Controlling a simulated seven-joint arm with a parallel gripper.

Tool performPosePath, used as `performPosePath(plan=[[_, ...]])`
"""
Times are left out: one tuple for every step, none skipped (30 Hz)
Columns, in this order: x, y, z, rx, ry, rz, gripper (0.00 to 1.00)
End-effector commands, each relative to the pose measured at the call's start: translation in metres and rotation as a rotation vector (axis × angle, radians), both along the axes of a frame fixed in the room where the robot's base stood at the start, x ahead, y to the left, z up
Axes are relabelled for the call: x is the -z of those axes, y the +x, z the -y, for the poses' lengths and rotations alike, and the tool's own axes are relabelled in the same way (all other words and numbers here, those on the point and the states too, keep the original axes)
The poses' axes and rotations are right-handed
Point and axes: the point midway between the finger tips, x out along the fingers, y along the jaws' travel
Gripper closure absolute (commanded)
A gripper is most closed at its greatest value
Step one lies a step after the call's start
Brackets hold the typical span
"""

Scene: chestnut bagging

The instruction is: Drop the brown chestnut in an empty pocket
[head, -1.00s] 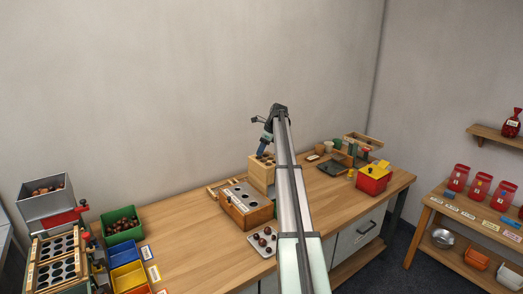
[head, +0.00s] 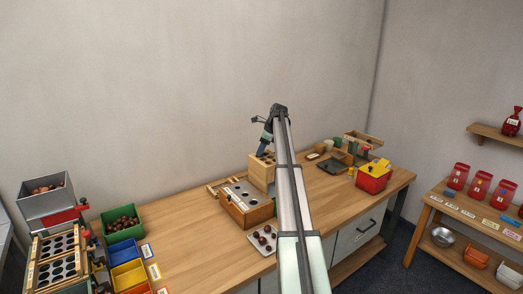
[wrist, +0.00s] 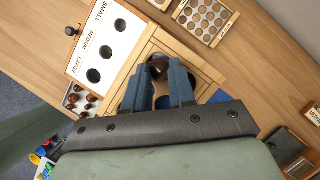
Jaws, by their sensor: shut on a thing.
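The brown chestnut (wrist: 158,69) is dark and glossy with a pale patch. It sits between the tips of my gripper (wrist: 160,76), which is shut on it. Below is a pale wooden block with round pockets (wrist: 195,62); in the head view the block (head: 260,175) stands upright on the bench, with my gripper (head: 262,151) tilted at its top. My fingers cover part of the block's top, so I cannot tell which pockets are empty or whether the chestnut is inside a pocket's rim.
A wooden sizing box (head: 247,208) with a white, holed top stands next to the block. A tray of chestnuts (head: 252,237) lies in front. A shallow tray with round cells (wrist: 207,18) lies behind. A red box (head: 372,181) stands right.

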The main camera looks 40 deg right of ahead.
Motion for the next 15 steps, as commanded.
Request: performPosePath(plan=[[-0.0001,0.0000,0.0000,0.000,0.000,0.000,0.90],[-0.0001,0.0000,0.0000,0.000,0.000,0.000,0.75],[-0.0001,0.0000,0.0000,0.000,0.000,0.000,0.71],[-0.0001,0.0000,0.0000,0.000,0.000,0.000,0.68],[-0.0001,0.0000,0.0000,0.000,0.000,0.000,0.65],[-0.0001,0.0000,0.0000,0.000,0.000,0.000,0.61],[-0.0001,0.0000,0.0000,0.000,0.000,0.000,0.58],[-0.0001,0.0000,0.0000,0.000,0.000,0.000,0.55],[-0.0001,0.0000,0.0000,0.000,0.000,0.000,0.52],[-0.0001,0.0000,0.0000,0.000,0.000,0.000,0.49],[-0.0001,0.0000,0.0000,0.000,0.000,0.000,0.46],[-0.0001,0.0000,0.0000,0.000,0.000,0.000,0.46],[-0.0001,0.0000,0.0000,0.000,0.000,0.000,0.46],[-0.0002,0.0000,0.0000,0.000,0.000,0.000,0.46],[-0.0002,0.0000,0.0000,0.000,0.000,0.000,0.46]])
